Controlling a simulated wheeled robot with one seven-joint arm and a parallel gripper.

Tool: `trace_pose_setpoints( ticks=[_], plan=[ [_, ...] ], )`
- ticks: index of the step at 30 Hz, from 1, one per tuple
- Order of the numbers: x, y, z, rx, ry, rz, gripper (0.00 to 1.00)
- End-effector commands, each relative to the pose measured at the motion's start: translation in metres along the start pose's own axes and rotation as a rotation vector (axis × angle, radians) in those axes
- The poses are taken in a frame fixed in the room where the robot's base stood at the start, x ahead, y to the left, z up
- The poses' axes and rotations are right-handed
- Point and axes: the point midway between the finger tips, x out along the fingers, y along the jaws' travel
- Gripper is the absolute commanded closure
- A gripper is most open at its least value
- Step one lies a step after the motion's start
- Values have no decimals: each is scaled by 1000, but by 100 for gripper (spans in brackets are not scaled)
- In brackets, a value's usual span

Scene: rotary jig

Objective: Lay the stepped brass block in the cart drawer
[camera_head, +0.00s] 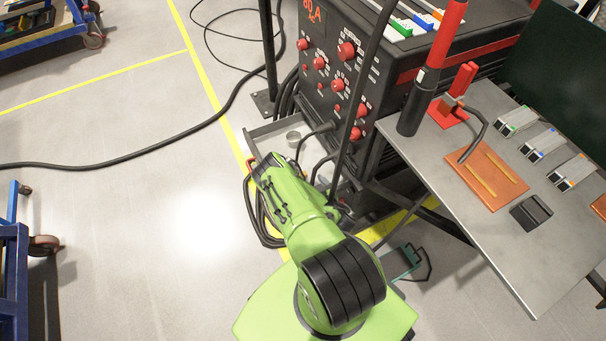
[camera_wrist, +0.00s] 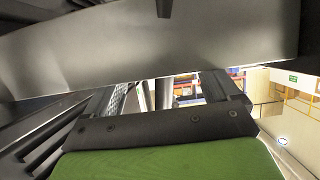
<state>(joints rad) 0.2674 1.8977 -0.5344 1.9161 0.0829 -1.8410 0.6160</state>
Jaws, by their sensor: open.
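The cart drawer (camera_head: 262,131) is pulled out from the black cart, and its pale inside partly shows in the head view. A small round grey thing (camera_head: 293,136) is in it. I cannot make out the stepped brass block in either view. In the head view my green arm reaches to the drawer's near side and hides my gripper. In the wrist view my gripper (camera_wrist: 165,90) has its two fingers apart, with no block visible between them. A broad grey panel (camera_wrist: 150,45) crosses close in front; I cannot tell which part it is.
The black cart (camera_head: 345,65) has red knobs, and cables hang beside the drawer. Open floor lies left.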

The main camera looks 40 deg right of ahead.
Motion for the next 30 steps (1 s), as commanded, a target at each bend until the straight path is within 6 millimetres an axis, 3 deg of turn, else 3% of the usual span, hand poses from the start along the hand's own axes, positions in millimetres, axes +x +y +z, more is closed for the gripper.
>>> trace_pose_setpoints(
  ticks=[3,7,13,16,20,24,27,30],
  plan=[
    [-37,1,-6,1,-1,2,11],
    [-53,0,-9,1,6,-4,11],
    [-62,0,-7,0,10,-2,11],
    [-49,3,-22,-5,14,25,11],
    [-9,10,-80,-2,3,124,11],
    [21,7,-160,36,-44,226,11],
    [27,-8,-221,80,-94,265,11],
    [16,-32,-278,124,-159,269,11]
  ],
)
